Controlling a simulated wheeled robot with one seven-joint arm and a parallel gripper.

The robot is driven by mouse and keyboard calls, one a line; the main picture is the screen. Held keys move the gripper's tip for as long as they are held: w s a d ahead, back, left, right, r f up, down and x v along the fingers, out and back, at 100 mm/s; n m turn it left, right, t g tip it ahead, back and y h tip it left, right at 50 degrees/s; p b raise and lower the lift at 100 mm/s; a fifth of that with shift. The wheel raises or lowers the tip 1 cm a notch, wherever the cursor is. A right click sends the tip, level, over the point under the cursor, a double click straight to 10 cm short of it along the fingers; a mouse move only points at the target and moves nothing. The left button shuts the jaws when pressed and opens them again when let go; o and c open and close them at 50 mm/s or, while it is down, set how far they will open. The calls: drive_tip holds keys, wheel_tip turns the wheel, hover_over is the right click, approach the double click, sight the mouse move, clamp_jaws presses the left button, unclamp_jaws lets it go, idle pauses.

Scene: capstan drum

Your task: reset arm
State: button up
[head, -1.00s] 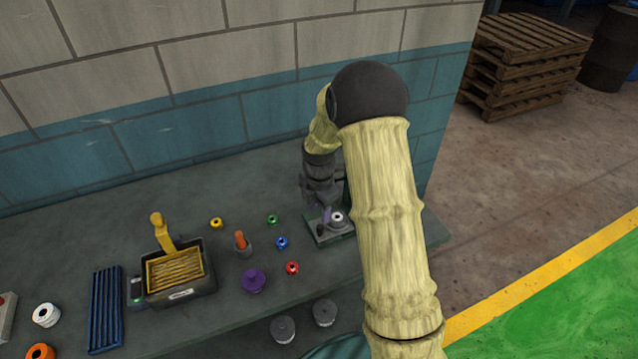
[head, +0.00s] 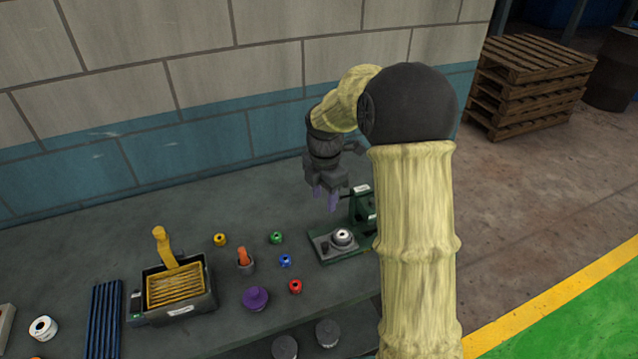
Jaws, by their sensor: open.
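My gripper (head: 325,198) hangs above the back right part of the workbench, its two purple fingertips pointing down and apart. It is open with nothing between the fingers. A silver drum (head: 342,237) sits on that base. The gripper is clear of the device, and my arm hides the device's right side.
On the grey bench (head: 130,225) are a black box with a yellow lever (head: 163,245), blue ribbed strips (head: 103,318), a purple knob (head: 255,298), an orange-topped piece (head: 245,258) and several small coloured rings. A block wall (head: 200,130) stands behind; pallets (head: 530,80) are at the right.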

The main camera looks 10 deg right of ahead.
drive_tip(key=s+m+t, duration=0.2)
drive_tip(key=s+m, duration=1.8)
drive_tip(key=m, duration=0.2)
drive_tip(key=shift+f+m+t, duration=0.3)
drive_tip(key=shift+f+m, duration=0.05)
drive_tip(key=shift+m, duration=0.05)
